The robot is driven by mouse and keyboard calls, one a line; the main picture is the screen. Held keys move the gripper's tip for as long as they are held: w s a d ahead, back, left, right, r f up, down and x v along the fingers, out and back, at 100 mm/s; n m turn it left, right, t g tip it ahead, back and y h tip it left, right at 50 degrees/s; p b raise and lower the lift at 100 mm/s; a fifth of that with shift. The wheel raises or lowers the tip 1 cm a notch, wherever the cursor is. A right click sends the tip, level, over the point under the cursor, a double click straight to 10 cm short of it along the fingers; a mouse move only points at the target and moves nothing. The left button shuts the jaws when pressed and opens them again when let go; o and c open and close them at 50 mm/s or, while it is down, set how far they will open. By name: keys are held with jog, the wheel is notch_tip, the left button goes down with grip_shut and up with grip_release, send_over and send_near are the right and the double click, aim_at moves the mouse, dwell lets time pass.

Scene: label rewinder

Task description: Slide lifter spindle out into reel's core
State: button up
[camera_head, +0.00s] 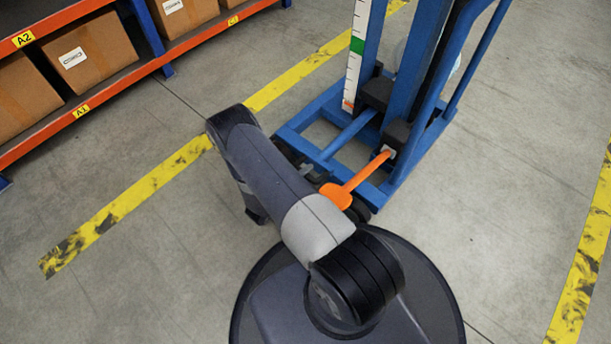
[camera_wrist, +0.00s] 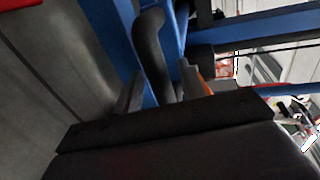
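The blue lifter (camera_head: 407,85) stands upright in the head view, with blue base legs (camera_head: 305,125) on the floor. I cannot pick out the spindle or the reel's core for certain in either view. An orange lever (camera_head: 357,182) sticks out from the lifter's lower front. In the wrist view a black curved handle (camera_wrist: 150,45) stands against blue frame parts. My gripper (camera_wrist: 160,88) is open, its two grey fingertips on either side of the handle's lower part, with a gap showing at the left finger. My arm hides the gripper in the head view.
An orange and blue shelf rack (camera_head: 150,62) with cardboard boxes (camera_head: 92,52) stands at the upper left. A white scale strip (camera_head: 356,50) with green and red marks runs up the lifter. Yellow floor lines (camera_head: 150,190) cross the concrete, which is clear to the lifter's right.

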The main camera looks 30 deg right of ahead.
jog(key=shift+w+d, duration=0.1)
jog(key=shift+d, duration=0.05)
grip_shut()
dwell(0.4)
